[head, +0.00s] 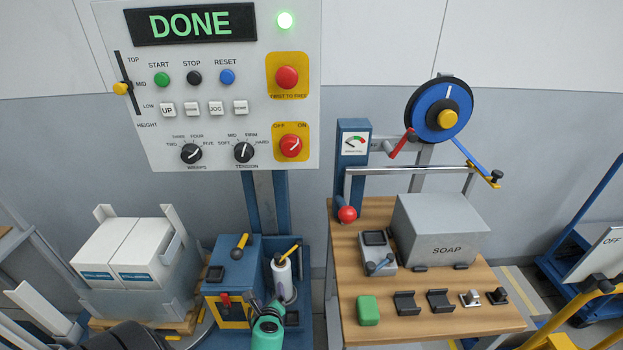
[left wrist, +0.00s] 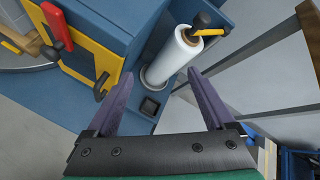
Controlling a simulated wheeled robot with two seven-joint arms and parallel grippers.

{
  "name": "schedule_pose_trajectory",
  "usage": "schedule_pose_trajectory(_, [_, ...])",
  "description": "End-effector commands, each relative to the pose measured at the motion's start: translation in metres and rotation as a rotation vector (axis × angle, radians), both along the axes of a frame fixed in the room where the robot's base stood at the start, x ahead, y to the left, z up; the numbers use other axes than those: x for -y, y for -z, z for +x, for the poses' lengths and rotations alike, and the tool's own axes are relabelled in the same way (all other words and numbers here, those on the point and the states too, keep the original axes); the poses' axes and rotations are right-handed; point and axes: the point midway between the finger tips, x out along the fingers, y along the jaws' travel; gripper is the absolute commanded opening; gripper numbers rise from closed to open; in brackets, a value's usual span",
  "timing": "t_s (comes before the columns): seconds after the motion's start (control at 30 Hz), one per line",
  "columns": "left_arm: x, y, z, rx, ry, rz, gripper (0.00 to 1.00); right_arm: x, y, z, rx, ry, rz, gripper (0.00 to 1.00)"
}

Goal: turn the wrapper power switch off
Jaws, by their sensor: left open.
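The power switch (head: 291,146) is a red rotary knob on a yellow plate at the lower right of the control panel (head: 225,120). OFF is printed at its upper left and ON at its upper right. Its pale mark appears to point up and right, toward ON. My left gripper (head: 268,308) is low in the head view, well below the panel, beside the blue cabinet. The switch is outside the left wrist view. My right gripper is not in view.
A white film roll (head: 283,279) stands upright close to my left gripper, by the blue cabinet (head: 232,262). A wooden bench (head: 400,325) with a SOAP box (head: 440,230) stands to the right. An emergency stop (head: 287,77) sits above the switch; the display (head: 190,25) reads DONE.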

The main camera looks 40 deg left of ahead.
Motion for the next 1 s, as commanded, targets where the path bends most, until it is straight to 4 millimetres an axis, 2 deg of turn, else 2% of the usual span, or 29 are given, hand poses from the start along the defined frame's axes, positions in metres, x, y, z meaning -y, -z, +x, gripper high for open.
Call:
schedule_pose_trajectory(0.03, [0.0, -0.022, 0.01, 0.017, 0.038, 0.069, 0.87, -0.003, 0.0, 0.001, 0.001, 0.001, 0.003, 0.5])
schedule_pose_trajectory(0.17, [0.006, -0.086, 0.031, 0.066, 0.129, 0.283, 0.87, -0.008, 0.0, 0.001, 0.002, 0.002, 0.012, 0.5])
schedule_pose_trajectory(0.27, [0.016, -0.151, 0.043, 0.121, 0.188, 0.489, 0.87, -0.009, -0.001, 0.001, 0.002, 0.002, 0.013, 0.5])
schedule_pose_trajectory(0.3, [0.022, -0.182, 0.046, 0.151, 0.205, 0.584, 0.87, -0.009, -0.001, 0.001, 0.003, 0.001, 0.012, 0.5])
schedule_pose_trajectory(0.37, [0.035, -0.231, 0.046, 0.2, 0.218, 0.734, 0.87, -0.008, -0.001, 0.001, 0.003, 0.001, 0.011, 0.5])
schedule_pose_trajectory(0.4, [0.044, -0.263, 0.042, 0.235, 0.217, 0.832, 0.87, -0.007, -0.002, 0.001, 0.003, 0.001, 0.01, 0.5])
schedule_pose_trajectory(0.5, [0.065, -0.327, 0.027, 0.309, 0.191, 1.024, 0.87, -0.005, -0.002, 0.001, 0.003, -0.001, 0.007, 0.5])
schedule_pose_trajectory(0.6, [0.073, -0.353, 0.019, 0.338, 0.169, 1.101, 0.87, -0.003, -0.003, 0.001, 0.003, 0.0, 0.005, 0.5])
schedule_pose_trajectory(0.67, [0.071, -0.358, 0.021, 0.34, 0.166, 1.108, 0.87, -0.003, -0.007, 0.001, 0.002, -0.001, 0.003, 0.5])
schedule_pose_trajectory(0.77, [0.062, -0.366, 0.034, 0.34, 0.166, 1.108, 0.87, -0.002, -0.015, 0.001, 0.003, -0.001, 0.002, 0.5])
schedule_pose_trajectory(1.0, [0.025, -0.393, 0.082, 0.339, 0.167, 1.105, 0.87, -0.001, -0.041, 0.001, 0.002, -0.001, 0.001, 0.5])
